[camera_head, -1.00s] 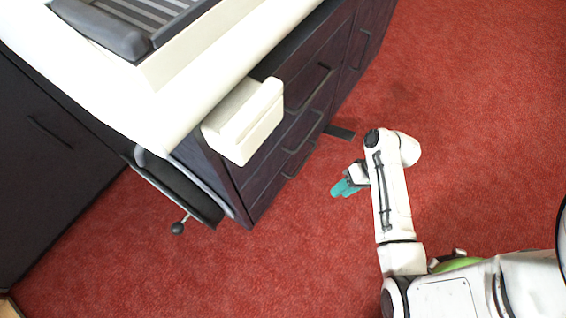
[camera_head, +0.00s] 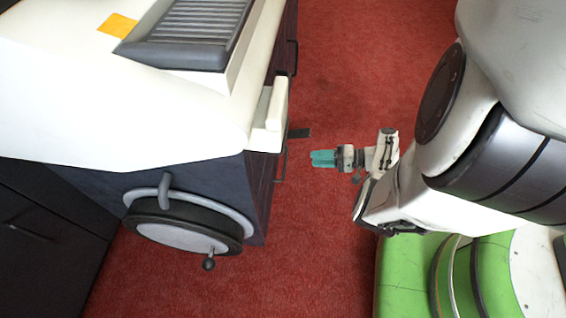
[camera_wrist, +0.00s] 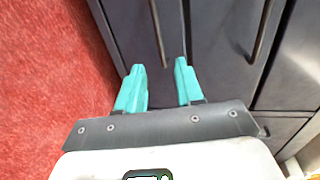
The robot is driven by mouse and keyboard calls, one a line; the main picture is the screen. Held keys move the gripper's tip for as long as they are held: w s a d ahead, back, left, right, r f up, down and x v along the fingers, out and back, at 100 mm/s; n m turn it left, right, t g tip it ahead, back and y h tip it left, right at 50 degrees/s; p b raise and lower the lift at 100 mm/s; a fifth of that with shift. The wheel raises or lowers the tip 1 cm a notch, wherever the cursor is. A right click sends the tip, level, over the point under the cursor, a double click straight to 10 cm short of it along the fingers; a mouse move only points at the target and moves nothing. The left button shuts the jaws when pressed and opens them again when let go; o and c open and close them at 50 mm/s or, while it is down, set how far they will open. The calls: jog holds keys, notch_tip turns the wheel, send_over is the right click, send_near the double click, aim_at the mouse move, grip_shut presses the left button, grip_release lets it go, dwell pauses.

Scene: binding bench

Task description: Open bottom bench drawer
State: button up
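The bench (camera_head: 262,190) shows its dark drawer fronts edge-on in the head view, left of my gripper (camera_head: 314,158). The wrist view looks straight at the fronts, turned sideways with the floor at left. The bottom drawer (camera_wrist: 125,30) is the front nearest the floor and looks shut. Its dark bar handle (camera_wrist: 158,32) lies ahead of the gap between my teal fingertips (camera_wrist: 160,65). My gripper is open and empty, pointing at the fronts, apparently short of the handle. The exact gap is hard to tell.
Another drawer handle (camera_wrist: 263,30) is to the right in the wrist view. A round crank wheel (camera_head: 188,225) projects from the bench's near end. A pale block (camera_head: 270,118) juts out above the drawers. Red carpet (camera_head: 345,60) is clear beside the bench.

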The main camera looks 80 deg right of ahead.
jog(key=b+x, duration=0.2)
jog(key=x, duration=0.8)
jog(key=shift+w+a, duration=0.1)
grip_shut()
dwell(1.2)
